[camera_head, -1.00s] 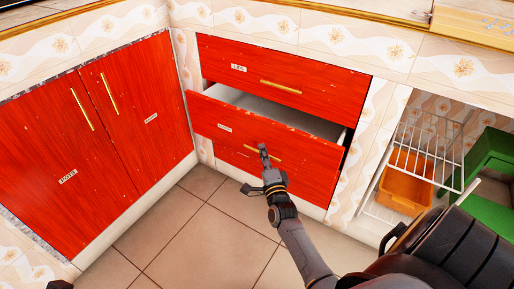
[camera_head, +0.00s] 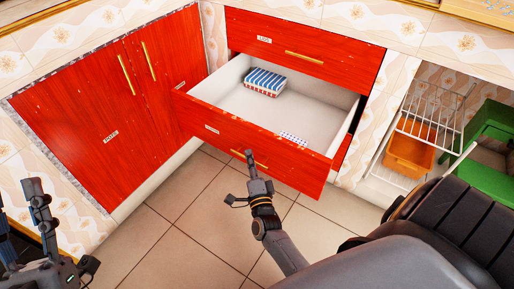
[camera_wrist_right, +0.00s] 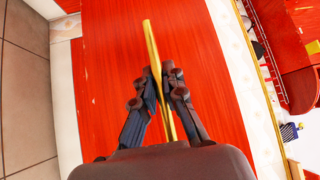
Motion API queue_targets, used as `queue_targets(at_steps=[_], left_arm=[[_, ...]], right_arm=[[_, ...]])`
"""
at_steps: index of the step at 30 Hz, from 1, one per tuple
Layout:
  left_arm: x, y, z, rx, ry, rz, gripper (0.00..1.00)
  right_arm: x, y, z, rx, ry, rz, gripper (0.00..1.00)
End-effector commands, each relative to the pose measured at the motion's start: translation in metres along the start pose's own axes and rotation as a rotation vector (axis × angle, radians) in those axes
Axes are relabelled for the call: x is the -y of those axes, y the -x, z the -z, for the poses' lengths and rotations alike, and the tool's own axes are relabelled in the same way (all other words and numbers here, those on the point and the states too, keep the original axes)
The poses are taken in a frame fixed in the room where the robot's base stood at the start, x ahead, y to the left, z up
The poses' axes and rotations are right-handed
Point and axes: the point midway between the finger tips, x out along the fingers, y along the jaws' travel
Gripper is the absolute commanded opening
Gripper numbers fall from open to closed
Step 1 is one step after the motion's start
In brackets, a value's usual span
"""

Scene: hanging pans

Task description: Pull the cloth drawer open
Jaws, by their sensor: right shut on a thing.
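The red middle drawer (camera_head: 215,129) stands pulled well out, with its white interior showing. A blue-and-white striped folded cloth (camera_head: 264,80) lies at its back left, and a small blue-patterned white item (camera_head: 293,138) lies near its front panel. My right gripper (camera_head: 250,157) is shut on the drawer's gold bar handle (camera_wrist_right: 151,45); the wrist view shows both fingers closed around the bar in front of the red panel. My left gripper (camera_head: 36,190) is empty at the lower left, away from the drawer; its jaw opening is unclear.
A shut red drawer (camera_head: 340,65) is above the open one. Shut red cabinet doors (camera_head: 85,125) stand at the left. At the right, an open niche holds a white wire rack (camera_head: 435,115), an orange bin (camera_head: 408,158) and a green bin (camera_head: 490,130). Tiled floor (camera_head: 185,215) is clear.

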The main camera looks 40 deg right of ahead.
Motion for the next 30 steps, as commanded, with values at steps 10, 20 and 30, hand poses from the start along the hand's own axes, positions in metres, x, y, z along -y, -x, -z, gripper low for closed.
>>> queue_targets(at_steps=[10, 20, 30], left_arm=[[0.002, 0.001, -0.016, 0.091, -0.004, 0.003, 0.40], [0.002, 0.001, -0.016, 0.090, -0.004, 0.003, 0.40], [0.002, 0.000, -0.016, 0.089, -0.004, 0.003, 0.40]], right_arm=[[0.002, 0.010, -0.009, -0.001, 0.001, -0.001, 0.00], [0.001, 0.010, -0.009, -0.001, 0.000, -0.002, 0.26], [0.002, 0.010, -0.009, -0.001, 0.000, -0.001, 0.34]])
